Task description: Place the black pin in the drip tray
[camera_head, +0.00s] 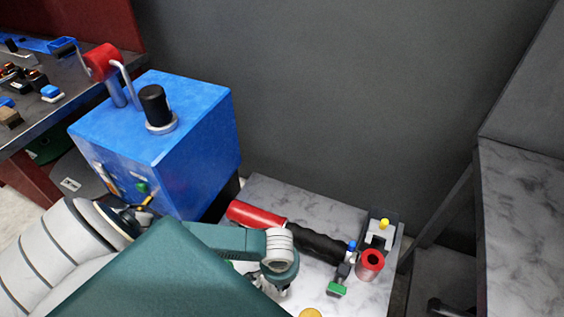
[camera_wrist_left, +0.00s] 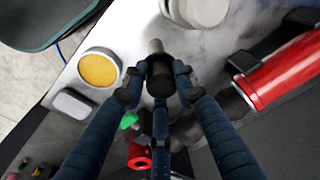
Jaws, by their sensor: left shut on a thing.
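In the left wrist view, my left gripper (camera_wrist_left: 158,88) is shut on the black pin (camera_wrist_left: 159,72), a short dark cylinder with a greyish end that points away. It is held above the pale marbled table. My right gripper is not in view.
A red tool with a black grip (camera_head: 257,214) lies across the table (camera_head: 325,211). A round pale dish with yellow filling (camera_wrist_left: 99,69) stands beside my gripper. A blue box (camera_head: 157,130) stands left.

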